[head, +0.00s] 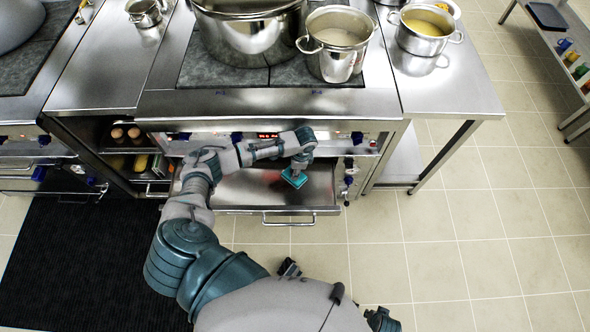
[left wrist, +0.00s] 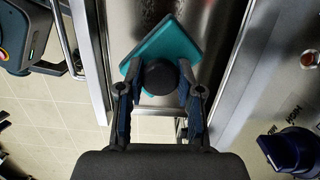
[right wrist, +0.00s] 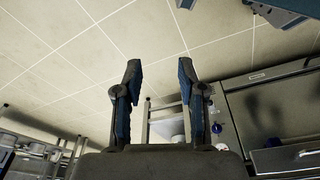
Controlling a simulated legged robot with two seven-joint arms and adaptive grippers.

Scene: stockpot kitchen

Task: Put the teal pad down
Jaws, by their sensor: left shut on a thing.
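The teal pad (head: 294,178) is a flat square with a dark round knob. It is over the right part of the open metal drawer (head: 240,190) below the stove's control panel. My left gripper (head: 300,163) is shut on the knob of the pad, which also shows in the left wrist view (left wrist: 172,45) with the two fingers on either side of the knob (left wrist: 160,77). I cannot tell whether the pad touches the metal surface. My right gripper (right wrist: 157,75) is open with nothing between its fingers in the right wrist view.
A large stockpot (head: 248,35) and a smaller pot (head: 338,42) stand on the stove top. A pot with yellow contents (head: 424,28) is on the counter at right. The drawer handle (head: 290,220) sticks out at the front. The tiled floor (head: 480,220) at right is clear.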

